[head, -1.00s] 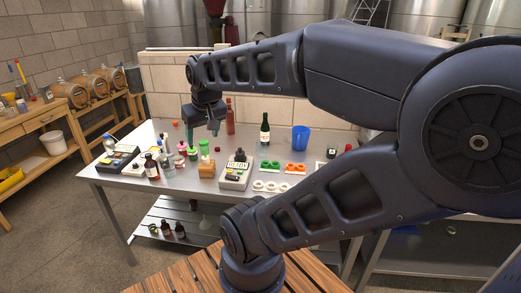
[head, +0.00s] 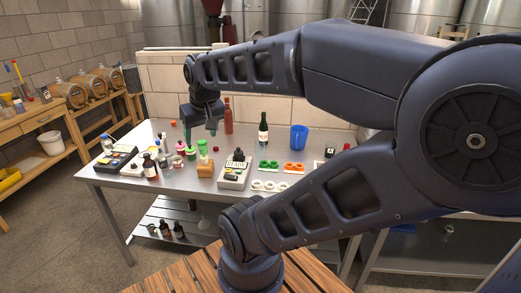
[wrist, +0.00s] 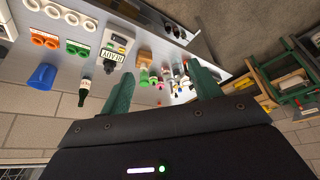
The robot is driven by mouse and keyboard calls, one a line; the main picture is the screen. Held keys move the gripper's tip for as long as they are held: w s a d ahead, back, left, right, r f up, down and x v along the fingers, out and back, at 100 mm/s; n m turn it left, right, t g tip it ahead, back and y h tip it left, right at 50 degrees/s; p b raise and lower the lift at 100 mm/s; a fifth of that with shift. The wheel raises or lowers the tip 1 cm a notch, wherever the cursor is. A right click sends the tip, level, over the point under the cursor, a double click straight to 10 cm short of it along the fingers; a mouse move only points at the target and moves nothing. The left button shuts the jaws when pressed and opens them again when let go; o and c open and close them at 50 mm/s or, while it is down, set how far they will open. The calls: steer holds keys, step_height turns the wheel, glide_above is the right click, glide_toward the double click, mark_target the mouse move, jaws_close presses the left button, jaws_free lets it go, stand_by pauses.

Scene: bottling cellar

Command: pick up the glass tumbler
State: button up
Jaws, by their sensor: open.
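My gripper (head: 200,134) hangs above the back left part of the steel table (head: 262,150), with its fingers apart and nothing between them. In the wrist view the two green fingers of my gripper (wrist: 160,70) stand wide apart, with a cluster of small bottles and jars beyond the gap. I cannot make out a clear glass tumbler for certain in either view. Things in the cluster overlap and are small. A blue cup (head: 299,138) stands at the table's back right, well to the right of my gripper; it looks opaque.
A dark green bottle (head: 263,132) and a red bottle (head: 228,118) stand at the back. Orange rings (head: 293,168) lie to the right. The table's middle back has bare room.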

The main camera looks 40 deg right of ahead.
steer(key=shift+o, duration=1.3)
steer(key=w+d+f+m+y, duration=0.1)
steer(key=w+d, duration=0.1)
steer(key=w, duration=0.5)
steer(key=w+d+f+m+y, duration=0.1)
steer(key=w+d, duration=0.2)
steer(key=w, duration=0.4)
steer(key=m+h, duration=0.6)
steer(key=m, duration=0.1)
glide_above(260, 148)
step_height(260, 148, down, 23)
steer(key=shift+a+x, duration=0.15)
steer(key=shift+x, duration=2.05)
steer(key=shift+a+x, duration=0.15)
steer(key=shift+x, duration=2)
